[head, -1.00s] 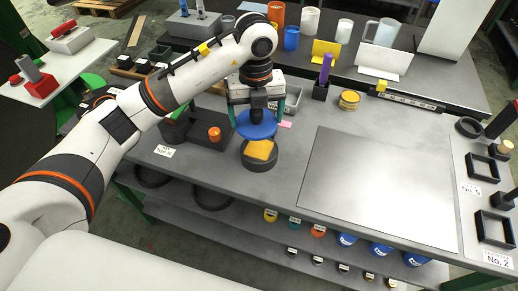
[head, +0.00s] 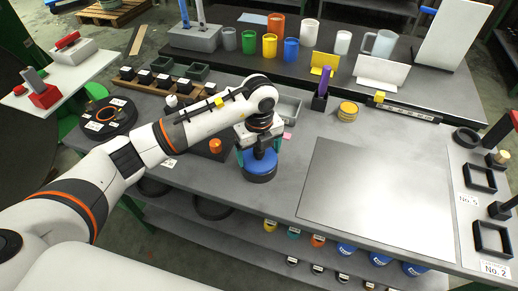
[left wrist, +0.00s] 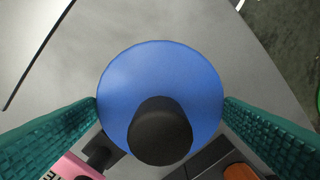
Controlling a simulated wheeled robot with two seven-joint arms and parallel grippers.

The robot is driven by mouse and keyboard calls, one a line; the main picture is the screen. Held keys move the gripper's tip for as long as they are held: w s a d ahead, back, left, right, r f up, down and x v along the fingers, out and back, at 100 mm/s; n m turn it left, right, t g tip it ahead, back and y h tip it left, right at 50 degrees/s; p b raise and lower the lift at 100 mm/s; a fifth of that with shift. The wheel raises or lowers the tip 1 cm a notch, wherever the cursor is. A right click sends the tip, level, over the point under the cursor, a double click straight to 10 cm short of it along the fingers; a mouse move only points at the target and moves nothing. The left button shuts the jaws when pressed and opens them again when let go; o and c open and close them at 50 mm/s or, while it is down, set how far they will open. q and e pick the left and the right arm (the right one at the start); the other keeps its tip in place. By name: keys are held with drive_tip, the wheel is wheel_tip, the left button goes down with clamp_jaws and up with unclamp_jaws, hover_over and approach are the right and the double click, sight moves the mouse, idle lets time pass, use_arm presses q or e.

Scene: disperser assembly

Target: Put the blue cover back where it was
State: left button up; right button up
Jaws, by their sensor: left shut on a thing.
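The blue cover (head: 260,166) is a round disc with a black knob, and it is over the dark round container (head: 261,178) near the table's front edge. It hides the container's inside. I cannot tell whether it rests fully on the rim. My left gripper (head: 259,156) points down over it, with its green fingers on opposite sides. In the left wrist view the blue cover (left wrist: 160,75) lies between the two fingers (left wrist: 160,108), which are shut on its edge. My right gripper is not in view.
A large grey plate (head: 380,195) lies to the right. An orange piece (head: 215,146) is close on the left. A grey tray (head: 288,108) and a purple-handled tool in a black holder (head: 320,98) stand behind. Several cups stand on the back bench.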

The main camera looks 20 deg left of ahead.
use_arm(q)
drive_tip(key=shift+f, duration=0.2)
drive_tip(key=o, duration=1)
drive_tip(key=shift+c, duration=0.2)
drive_tip(key=shift+r, duration=0.1)
drive_tip(key=shift+r, duration=0.2)
wheel_tip(320, 180, up, 11)
drive_tip(key=shift+f+b, duration=0.2)
drive_tip(key=shift+b, duration=0.8)
drive_tip(key=shift+r, duration=0.6)
drive_tip(key=shift+f, duration=0.1)
